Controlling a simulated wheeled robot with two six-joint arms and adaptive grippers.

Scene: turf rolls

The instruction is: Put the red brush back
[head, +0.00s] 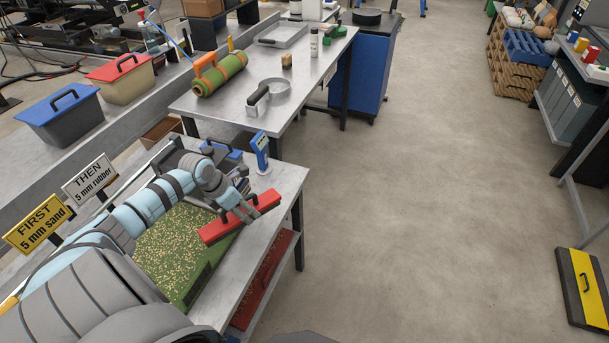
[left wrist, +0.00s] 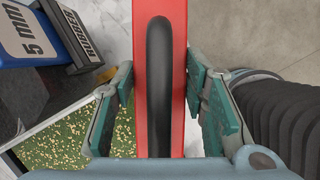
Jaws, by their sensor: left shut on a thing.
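The red brush (head: 222,230) is a long red bar with a black handle, seen at the right edge of the speckled green turf piece (head: 172,250) on the near table. My left gripper (head: 240,212) is shut on it. In the left wrist view the brush (left wrist: 142,80) runs lengthwise between the two fingers of the gripper (left wrist: 162,100), its black handle facing the camera. I cannot tell whether the brush's underside touches the turf. My right gripper is not in view.
Signs reading "FIRST 5 mm sand" (head: 38,228) and "THEN 5 mm rubber" (head: 90,181) stand left. A blue gauge (head: 261,150) stands behind the brush. A green roll (head: 218,74) lies on the far table (head: 235,110). Lidded blue (head: 62,115) and red-topped bins (head: 122,80) stand back left.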

